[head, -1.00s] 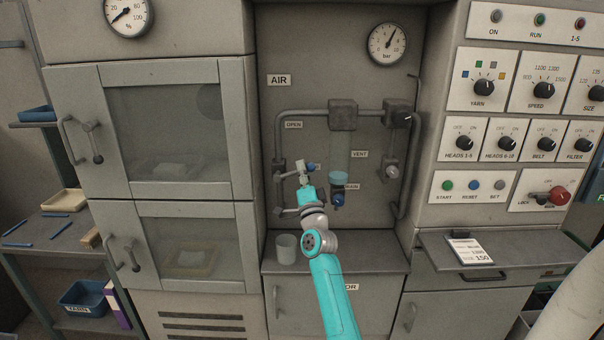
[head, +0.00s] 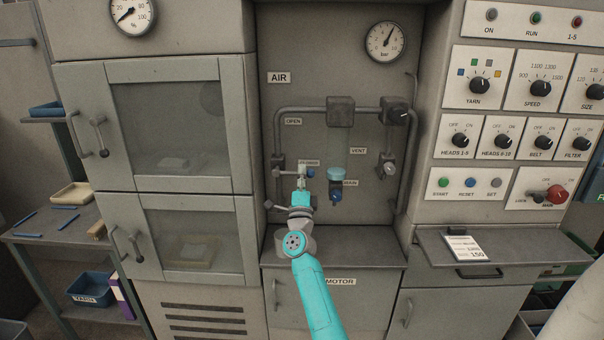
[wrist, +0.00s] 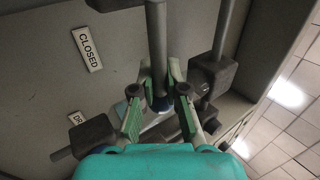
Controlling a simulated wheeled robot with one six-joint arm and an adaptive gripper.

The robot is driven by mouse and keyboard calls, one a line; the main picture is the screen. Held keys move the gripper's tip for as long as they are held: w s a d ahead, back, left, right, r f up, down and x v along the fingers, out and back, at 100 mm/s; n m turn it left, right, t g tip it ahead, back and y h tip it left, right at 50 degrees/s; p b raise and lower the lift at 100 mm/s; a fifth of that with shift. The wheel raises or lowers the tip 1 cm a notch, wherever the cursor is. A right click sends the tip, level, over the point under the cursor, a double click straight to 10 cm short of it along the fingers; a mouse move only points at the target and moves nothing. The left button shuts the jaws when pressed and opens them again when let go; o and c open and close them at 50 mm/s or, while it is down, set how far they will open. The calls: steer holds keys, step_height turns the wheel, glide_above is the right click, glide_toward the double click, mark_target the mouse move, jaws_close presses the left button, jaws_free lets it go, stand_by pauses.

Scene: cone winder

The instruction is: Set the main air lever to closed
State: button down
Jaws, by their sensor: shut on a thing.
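The main air lever is a grey rod on the valve at the left pipe of the AIR panel (head: 279,78). In the head view it reaches right, roughly level, to my gripper (head: 301,183). A CLOSED plate (head: 309,163) is just above and behind the gripper; an OPEN plate (head: 293,121) is higher up. In the wrist view the lever (wrist: 156,45) runs down between the fingers of my gripper (wrist: 160,103), which is shut on its end. The CLOSED plate (wrist: 87,50) lies beside the rod there. The fingers hide part of the lever's end.
A drain valve with a blue knob (head: 335,195) hangs below a clear bowl, close to the right of my gripper. The vent valve (head: 387,165) is farther right. A grey ledge (head: 365,247) lies below. In the wrist view a dark valve block (wrist: 212,75) is close to the right finger.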

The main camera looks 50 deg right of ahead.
steer(key=shift+s+f, duration=0.1)
steer(key=shift+f, duration=0.05)
steer(key=c, duration=1.2)
jaws_free()
steer(key=v, duration=1.2)
